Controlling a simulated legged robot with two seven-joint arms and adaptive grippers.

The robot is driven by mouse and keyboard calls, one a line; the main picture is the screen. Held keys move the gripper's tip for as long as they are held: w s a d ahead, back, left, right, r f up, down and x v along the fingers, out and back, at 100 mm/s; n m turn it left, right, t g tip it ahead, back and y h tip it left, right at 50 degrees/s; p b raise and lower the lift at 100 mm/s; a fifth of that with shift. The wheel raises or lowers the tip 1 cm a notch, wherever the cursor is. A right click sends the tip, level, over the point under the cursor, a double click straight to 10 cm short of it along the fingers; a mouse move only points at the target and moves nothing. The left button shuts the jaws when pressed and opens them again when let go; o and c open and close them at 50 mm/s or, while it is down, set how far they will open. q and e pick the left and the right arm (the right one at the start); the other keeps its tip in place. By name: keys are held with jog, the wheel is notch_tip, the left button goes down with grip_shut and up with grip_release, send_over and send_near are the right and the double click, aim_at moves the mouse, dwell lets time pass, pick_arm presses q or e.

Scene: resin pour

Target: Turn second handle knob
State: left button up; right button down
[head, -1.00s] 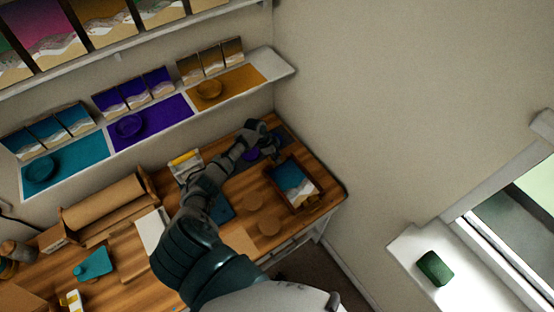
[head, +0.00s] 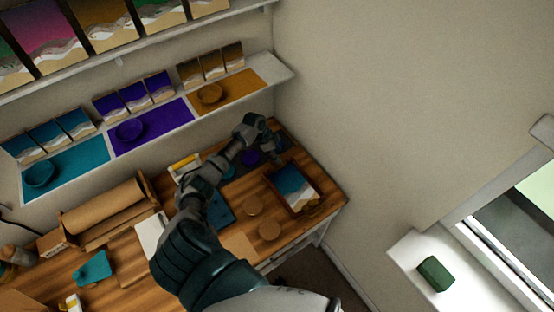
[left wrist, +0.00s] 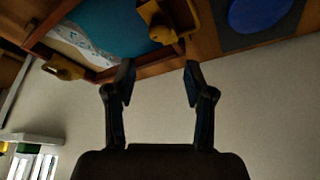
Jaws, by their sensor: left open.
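A wooden-framed tray (head: 269,177) with a blue, white and sand-coloured picture (head: 293,187) lies at the right end of the workbench. In the left wrist view, two yellow-brown knob-like handles sit at the frame (left wrist: 108,74), one at its left corner (left wrist: 62,68) and one on its right side (left wrist: 162,20). My left gripper (left wrist: 159,76) is open, with nothing between its fingers. In the head view the left gripper (head: 276,148) is by the far edge of the tray; its fingertips are too small to tell touch. My right gripper is not in view.
A purple dish (head: 251,157) stands on a dark mat just left of the tray. Two round wooden discs (head: 269,230) lie nearer. A shelf (head: 281,72) with coloured mats runs above the bench. The wall is close behind and right.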

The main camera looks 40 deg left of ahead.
pick_arm(q)
notch_tip(320, 180, up, 5)
jog(key=shift+f, duration=0.2)
dwell(0.6)
